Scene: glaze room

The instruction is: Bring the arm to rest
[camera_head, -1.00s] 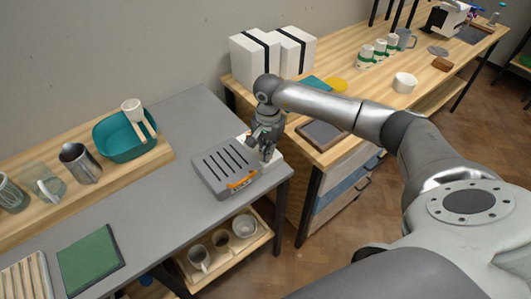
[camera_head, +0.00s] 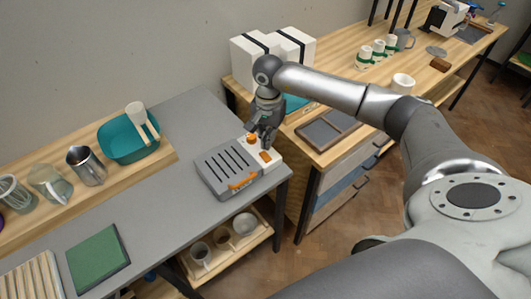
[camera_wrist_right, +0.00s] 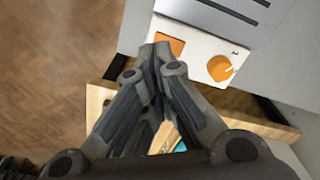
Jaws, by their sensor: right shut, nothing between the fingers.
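My right gripper (camera_head: 266,138) is shut and empty. In the head view it hangs from the right arm over the right end of the grey table (camera_head: 190,118). It is above and beside the white control panel of a grey slotted device (camera_head: 226,168). In the right wrist view the fingers of the gripper (camera_wrist_right: 158,52) meet near the panel's orange square (camera_wrist_right: 170,44). An orange knob (camera_wrist_right: 220,68) is to their right. I cannot tell whether the fingertips touch the panel. My left gripper is not in view.
A teal basin (camera_head: 125,142), a metal pitcher (camera_head: 86,165) and glass jugs stand on a wooden shelf at left. A green pad (camera_head: 98,258) lies in front. White boxes (camera_head: 262,55) and a grey tray (camera_head: 328,130) are on the wooden bench behind.

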